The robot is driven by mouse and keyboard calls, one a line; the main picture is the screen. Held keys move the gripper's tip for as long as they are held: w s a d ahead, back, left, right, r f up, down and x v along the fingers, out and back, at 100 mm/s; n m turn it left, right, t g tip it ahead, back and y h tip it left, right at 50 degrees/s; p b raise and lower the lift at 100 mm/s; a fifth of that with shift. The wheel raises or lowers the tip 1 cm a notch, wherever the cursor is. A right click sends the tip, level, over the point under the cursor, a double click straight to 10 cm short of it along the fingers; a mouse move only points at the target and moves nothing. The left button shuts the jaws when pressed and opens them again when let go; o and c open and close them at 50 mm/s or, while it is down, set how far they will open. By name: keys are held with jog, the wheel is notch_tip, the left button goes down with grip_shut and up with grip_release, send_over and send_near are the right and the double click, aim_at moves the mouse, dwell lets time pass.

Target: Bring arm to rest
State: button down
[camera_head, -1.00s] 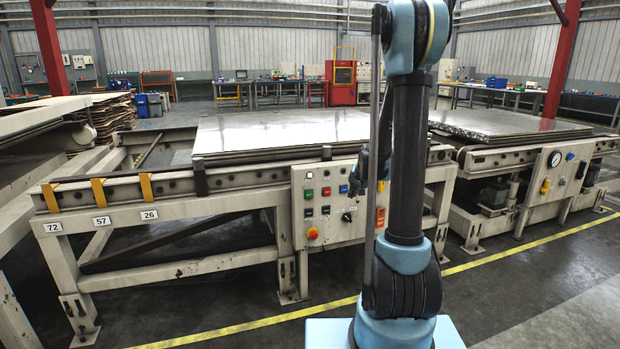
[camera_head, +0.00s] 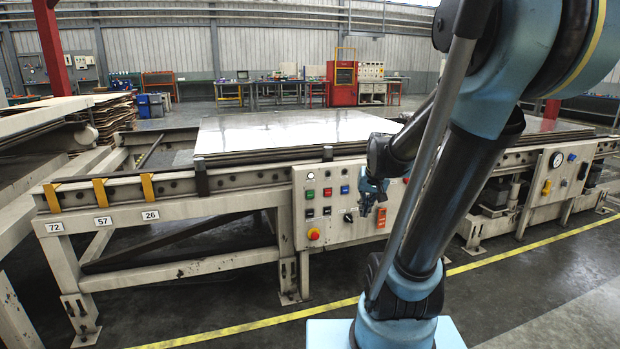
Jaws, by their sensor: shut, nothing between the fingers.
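My arm (camera_head: 448,190) rises from its base at the bottom and leans to the upper right, its elbow large and close to the camera. My gripper (camera_head: 372,205) is small in the picture, in front of the right part of the control panel (camera_head: 322,212). It points down and is shut, with nothing seen in it. I cannot tell how far it is from the panel face. The panel shows several coloured buttons, a black rotary knob and a red stop button on yellow (camera_head: 313,234). My gripper and forearm hide part of the panel's right side.
The press table (camera_head: 190,207) carries a shiny metal plate (camera_head: 285,131). A second machine with a gauge (camera_head: 556,160) stands to the right, partly behind my arm. Stacked sheets (camera_head: 110,117) lie at the left. Open floor with a yellow line (camera_head: 250,325) lies in front.

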jog(key=s+f+g, duration=0.1)
jog(key=s+f, duration=0.1)
jog(key=s, duration=0.7)
jog(key=s+d+f+n+g, duration=0.1)
jog(key=s+f, duration=0.2)
jog(key=s, duration=0.6)
jog(key=shift+s+n+h, duration=0.3)
jog(key=shift+s+h, duration=0.1)
jog(key=shift+d, duration=0.1)
jog(key=shift+w+f, duration=0.15)
jog(key=shift+w, duration=0.35)
